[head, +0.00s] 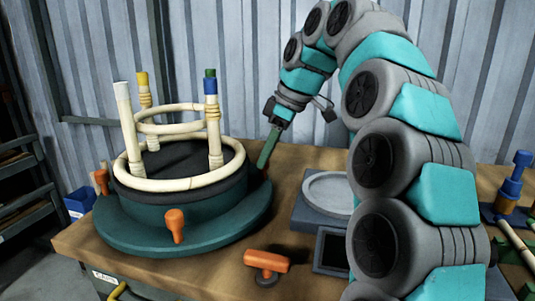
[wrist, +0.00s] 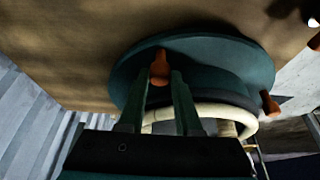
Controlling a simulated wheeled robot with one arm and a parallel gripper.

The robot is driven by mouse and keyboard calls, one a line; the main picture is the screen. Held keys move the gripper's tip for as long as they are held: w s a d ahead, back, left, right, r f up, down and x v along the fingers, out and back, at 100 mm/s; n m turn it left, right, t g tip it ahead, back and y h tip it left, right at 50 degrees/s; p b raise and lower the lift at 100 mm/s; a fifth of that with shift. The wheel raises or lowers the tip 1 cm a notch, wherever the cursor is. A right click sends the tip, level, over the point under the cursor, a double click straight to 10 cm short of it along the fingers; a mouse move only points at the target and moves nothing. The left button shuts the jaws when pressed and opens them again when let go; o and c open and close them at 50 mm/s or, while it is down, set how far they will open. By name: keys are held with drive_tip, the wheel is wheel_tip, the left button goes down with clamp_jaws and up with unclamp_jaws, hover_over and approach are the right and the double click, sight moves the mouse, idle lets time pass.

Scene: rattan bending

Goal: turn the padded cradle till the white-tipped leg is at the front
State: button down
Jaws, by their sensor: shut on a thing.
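The padded cradle (head: 120,232) is a round teal turntable with a dark padded drum and orange knobs around its rim. An upturned rattan frame (head: 190,183) sits in it. Its white-tipped leg (head: 123,100) stands at the left, a yellow-tipped leg (head: 143,90) at the back, and a blue-and-green-tipped leg (head: 212,100) at the right. My gripper (head: 264,160) reaches down at the cradle's right rear side. In the wrist view my gripper (wrist: 160,82) is shut on an orange knob (wrist: 160,62) at the cradle's edge. The head view hides most of that knob.
An orange-handled tool (head: 266,261) lies at the table's front. A grey tray with a round recess (head: 330,192) and a dark square tray (head: 331,250) stand right of the cradle. A blue-and-white box (head: 80,202) is at left. A corrugated wall stands behind.

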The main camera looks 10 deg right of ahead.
drive_tip(key=shift+w, duration=0.4)
drive_tip(key=shift+w+n, duration=0.1)
drive_tip(key=shift+n, duration=0.2)
drive_tip(key=c, duration=0.6)
unclamp_jaws()
